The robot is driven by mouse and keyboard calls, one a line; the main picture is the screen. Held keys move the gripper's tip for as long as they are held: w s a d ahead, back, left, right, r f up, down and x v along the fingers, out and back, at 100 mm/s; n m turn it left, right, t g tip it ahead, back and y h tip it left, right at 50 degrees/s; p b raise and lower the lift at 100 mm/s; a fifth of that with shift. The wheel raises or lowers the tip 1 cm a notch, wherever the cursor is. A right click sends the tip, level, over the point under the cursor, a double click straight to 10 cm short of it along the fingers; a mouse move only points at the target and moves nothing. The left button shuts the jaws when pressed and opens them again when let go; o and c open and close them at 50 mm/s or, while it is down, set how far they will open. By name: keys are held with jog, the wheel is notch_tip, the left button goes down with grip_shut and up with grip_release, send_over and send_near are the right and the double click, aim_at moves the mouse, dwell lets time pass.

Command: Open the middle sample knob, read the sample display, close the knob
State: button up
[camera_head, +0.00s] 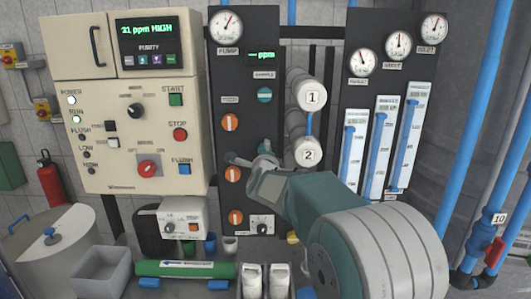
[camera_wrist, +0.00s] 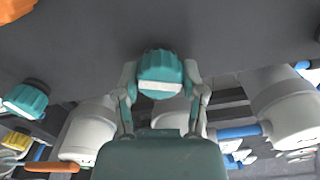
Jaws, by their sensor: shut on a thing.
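My gripper (camera_wrist: 160,92) is shut on a teal knob (camera_wrist: 160,72), one finger on each side, on the dark panel. Its pale front stripe looks roughly level in the wrist view. In the head view my gripper (camera_head: 252,156) is at the right column of the dark panel (camera_head: 246,25), below the upper teal knob (camera_head: 264,95), and largely hides the held knob. Another teal knob (camera_wrist: 26,99) shows at left in the wrist view. The small panel display (camera_head: 264,55) shows green "ppm"; I cannot make out a number.
White cylinders marked 1 (camera_head: 312,96) and 2 (camera_head: 309,154) stand close right of my gripper. Orange knobs (camera_head: 231,122) line the panel's left column. The beige cabinet (camera_head: 88,130) has a display (camera_head: 147,29) reading "21 ppm HIGH". Flow tubes (camera_head: 381,140) are at right.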

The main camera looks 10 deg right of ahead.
jog(key=shift+a+f+n, duration=0.1)
jog(key=shift+f+n, duration=0.05)
jog(key=shift+n, duration=1)
jog(key=shift+f+n, duration=0.1)
jog(key=shift+n, duration=1.05)
jog(key=o, duration=1.1)
jog(key=shift+w+f, duration=0.1)
jog(key=shift+o, duration=0.2)
jog(key=shift+a, duration=0.15)
jog(key=shift+r, duration=0.2)
jog(key=shift+s, duration=0.2)
jog(key=s+a, duration=0.2)
jog(key=s, duration=0.9)
jog(key=shift+s+a, duration=0.2)
jog(key=shift+f, duration=0.1)
